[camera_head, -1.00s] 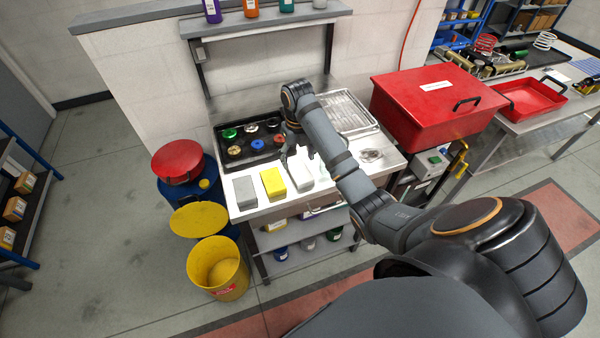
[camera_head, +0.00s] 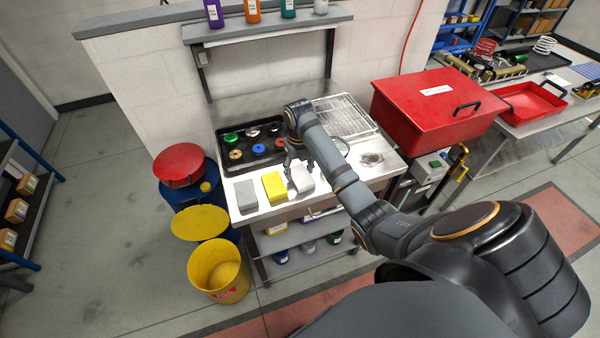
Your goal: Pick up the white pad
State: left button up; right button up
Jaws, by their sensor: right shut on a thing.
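The white pad (camera_head: 303,180) is at the right end of a row of three pads on the steel worktop. The yellow pad (camera_head: 274,186) lies just to its left, and the grey pad (camera_head: 246,195) is at the row's left end. My right gripper (camera_head: 299,175) points down at the white pad and is shut on it. The fingers hide part of the pad's top. I cannot tell whether the pad is clear of the worktop. My left gripper is not in view.
A black tray (camera_head: 226,168) with several coloured caps sits behind the pads. A wire-rack tray (camera_head: 341,114) lies at the back right. A big red box (camera_head: 432,105) stands right of the worktop. Yellow bin (camera_head: 218,268) and blue drum (camera_head: 184,190) stand left on the floor.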

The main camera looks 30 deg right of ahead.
aim_at(299, 172)
notch_tip(299, 172, up, 3)
jog(key=shift+w+r, duration=0.1)
jog(key=a+r+p, duration=0.9)
jog(key=a, duration=0.5)
jog(key=shift+w+r, duration=0.35)
jog(key=shift+r, duration=0.05)
